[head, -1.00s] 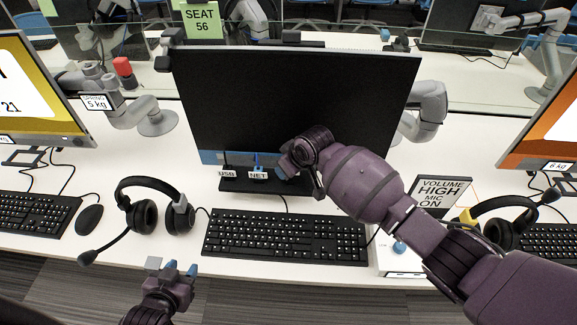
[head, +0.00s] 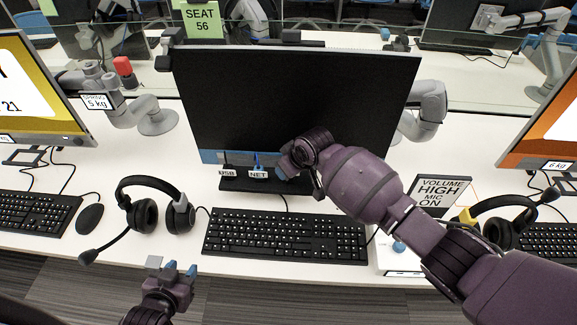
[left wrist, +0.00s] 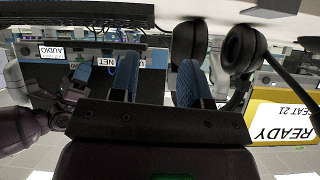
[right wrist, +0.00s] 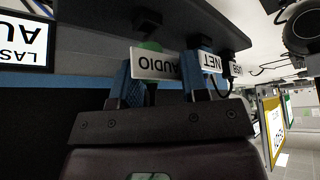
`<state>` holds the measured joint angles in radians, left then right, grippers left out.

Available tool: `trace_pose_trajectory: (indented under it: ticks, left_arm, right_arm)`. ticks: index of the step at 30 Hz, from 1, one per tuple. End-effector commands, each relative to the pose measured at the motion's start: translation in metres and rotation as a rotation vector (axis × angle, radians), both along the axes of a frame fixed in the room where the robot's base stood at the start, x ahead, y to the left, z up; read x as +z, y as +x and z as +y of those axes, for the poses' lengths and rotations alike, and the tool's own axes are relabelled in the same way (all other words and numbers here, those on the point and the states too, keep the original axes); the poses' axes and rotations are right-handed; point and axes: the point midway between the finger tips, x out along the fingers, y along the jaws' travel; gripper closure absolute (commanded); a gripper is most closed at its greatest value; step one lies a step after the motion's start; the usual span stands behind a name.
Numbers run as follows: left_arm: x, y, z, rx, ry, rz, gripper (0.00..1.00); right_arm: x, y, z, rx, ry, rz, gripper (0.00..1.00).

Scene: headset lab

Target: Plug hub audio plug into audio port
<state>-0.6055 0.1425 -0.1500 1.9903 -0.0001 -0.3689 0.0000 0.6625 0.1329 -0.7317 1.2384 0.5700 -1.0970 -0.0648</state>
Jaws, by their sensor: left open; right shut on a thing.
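My right gripper (head: 292,163) is at the lower edge of the middle monitor, shut on the hub audio plug. In the right wrist view a white AUDIO label (right wrist: 157,65) sits between the fingers, with a green part (right wrist: 150,46) just behind it and a dark cable below. The fingers and label hide most of the plug. I cannot tell whether it is in a port. The NET label (head: 258,175) and USB label (head: 227,173) hang to the left in the head view. My left gripper (head: 173,268) is open and empty in front of the desk edge.
The middle monitor (head: 300,100) stands behind a keyboard (head: 285,237). A headset (head: 157,214) lies to the left and another (head: 505,225) to the right. A placard ending in AUDIO (left wrist: 51,51) shows in the left wrist view.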

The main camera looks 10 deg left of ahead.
Motion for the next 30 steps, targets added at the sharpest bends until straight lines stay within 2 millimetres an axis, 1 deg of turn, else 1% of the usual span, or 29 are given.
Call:
trace_pose_trajectory:
  ticks: [23,24,29,30]
  left_arm:
    - [-0.007,0.003,-0.001,-0.002,0.000,-0.003,0.57]
    - [-0.007,0.003,-0.001,-0.002,0.000,-0.003,0.57]
    - [-0.007,0.003,-0.001,-0.002,0.000,-0.003,0.57]
    - [-0.007,0.003,-0.001,-0.002,0.000,-0.003,0.57]
  right_arm:
    - [-0.016,0.000,0.000,0.000,0.000,0.001,0.81]
    - [-0.016,0.000,0.000,0.000,0.000,0.000,0.56]
    - [-0.016,0.000,0.000,0.000,0.000,0.000,0.31]
    - [-0.016,0.000,0.000,0.000,0.000,0.000,0.29]
